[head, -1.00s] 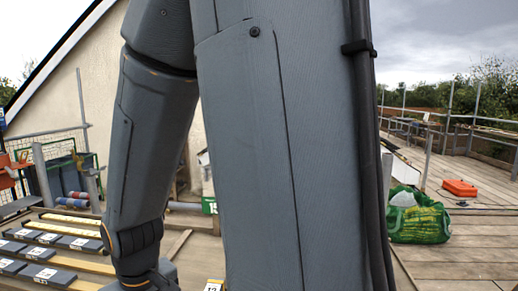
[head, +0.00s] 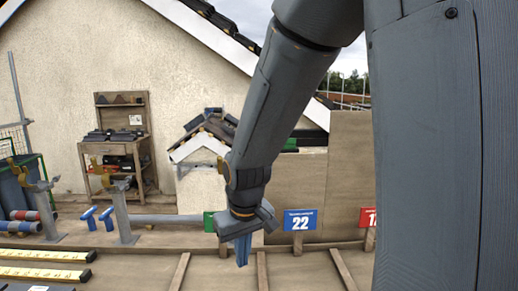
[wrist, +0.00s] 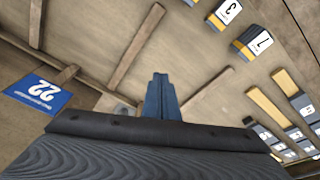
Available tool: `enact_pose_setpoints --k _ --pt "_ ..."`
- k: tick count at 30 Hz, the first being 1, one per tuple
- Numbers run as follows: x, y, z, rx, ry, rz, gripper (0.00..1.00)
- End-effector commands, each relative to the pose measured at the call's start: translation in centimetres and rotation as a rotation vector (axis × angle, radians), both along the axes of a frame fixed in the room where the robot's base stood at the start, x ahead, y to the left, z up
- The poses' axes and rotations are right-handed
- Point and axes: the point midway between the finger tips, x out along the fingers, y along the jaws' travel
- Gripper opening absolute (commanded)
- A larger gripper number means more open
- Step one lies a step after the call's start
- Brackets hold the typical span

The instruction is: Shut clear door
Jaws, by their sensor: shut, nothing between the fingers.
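No clear door can be made out in either view. My gripper (head: 242,252) hangs below my forearm in the head view, pointing down, with its blue fingers together and nothing held. In the wrist view my gripper (wrist: 161,82) shows the same closed fingers above wooden decking. It touches nothing that I can see.
A wooden workbench with shelves (head: 142,140) stands by the wall. A small mock roof (head: 205,135) sits behind my gripper. A blue 22 sign (head: 300,220) and a red sign (head: 367,217) stand right. Battens cross the deck. Numbered tiles (wrist: 257,40) lie right in the wrist view.

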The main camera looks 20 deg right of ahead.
Motion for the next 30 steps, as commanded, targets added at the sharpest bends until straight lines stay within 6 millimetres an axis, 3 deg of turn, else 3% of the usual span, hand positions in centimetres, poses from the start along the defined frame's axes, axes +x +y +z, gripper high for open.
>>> enact_pose_setpoints --k 1,6,9,12,16,21,25,30 --pt "4.1 -0.8 1.4 -0.019 -0.045 0.026 0.00" --pt "16.1 -4.6 8.6 -0.116 -0.175 0.130 0.00" --pt "21.5 -6.8 13.3 -0.183 -0.242 0.181 0.00" --pt "25.4 -8.8 17.5 -0.246 -0.292 0.220 0.00" --pt "28.3 -10.6 21.6 -0.308 -0.336 0.253 0.00" --pt "29.8 -11.6 23.8 -0.343 -0.357 0.270 0.00" --pt "30.4 -11.8 23.2 -0.346 -0.357 0.272 0.00" --pt "32.0 -12.4 21.0 -0.344 -0.356 0.273 0.00"
